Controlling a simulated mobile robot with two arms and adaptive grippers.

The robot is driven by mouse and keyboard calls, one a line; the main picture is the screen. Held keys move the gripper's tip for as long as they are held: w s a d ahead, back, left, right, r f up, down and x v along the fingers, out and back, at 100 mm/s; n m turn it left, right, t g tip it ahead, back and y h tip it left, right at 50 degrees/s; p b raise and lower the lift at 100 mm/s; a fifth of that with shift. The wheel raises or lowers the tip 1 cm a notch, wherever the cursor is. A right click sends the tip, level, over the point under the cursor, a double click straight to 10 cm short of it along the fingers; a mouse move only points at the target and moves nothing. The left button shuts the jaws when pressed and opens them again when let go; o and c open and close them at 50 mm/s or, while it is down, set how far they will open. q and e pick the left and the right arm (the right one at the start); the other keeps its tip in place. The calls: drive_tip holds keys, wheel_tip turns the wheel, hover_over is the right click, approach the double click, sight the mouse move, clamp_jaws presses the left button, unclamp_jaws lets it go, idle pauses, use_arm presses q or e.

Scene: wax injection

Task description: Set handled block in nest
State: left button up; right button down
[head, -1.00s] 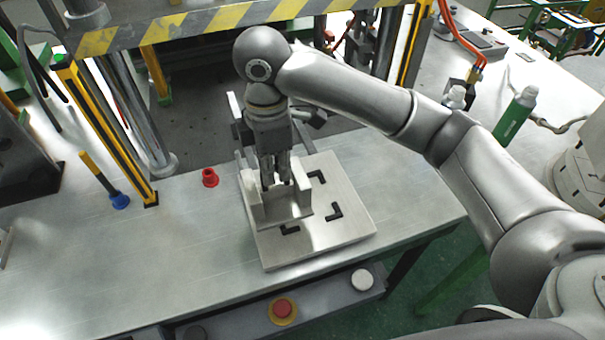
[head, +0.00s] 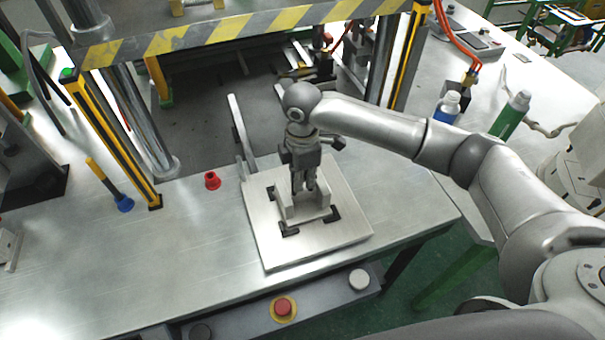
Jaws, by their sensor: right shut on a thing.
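The handled block (head: 303,216) is a light grey metal piece with upright side walls. It stands upright among the black corner brackets of the nest (head: 289,230) on the square metal plate (head: 272,254). Brackets show at its front, right and left corners. I cannot tell whether its underside rests fully on the plate. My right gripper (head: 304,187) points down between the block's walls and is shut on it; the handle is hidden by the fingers. My left gripper is not in view.
A striped press beam (head: 230,38) crosses above the back of the table. A small red part (head: 212,181) and a blue-based tool (head: 122,203) stand to the left. Bottles (head: 447,108) stand at right. Front-left table is clear.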

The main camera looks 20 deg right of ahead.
drive_tip(key=shift+a, duration=0.1)
drive_tip(key=c, duration=1.9)
unclamp_jaws()
drive_tip(key=shift+f, duration=0.2)
drive_tip(key=shift+c, duration=0.2)
drive_tip(key=o, duration=0.4)
drive_tip(key=shift+r, duration=0.15)
drive_tip(key=shift+r, duration=0.35)
wheel_tip(320, 180, up, 11)
drive_tip(key=b, duration=0.3)
drive_tip(key=shift+r, duration=0.15)
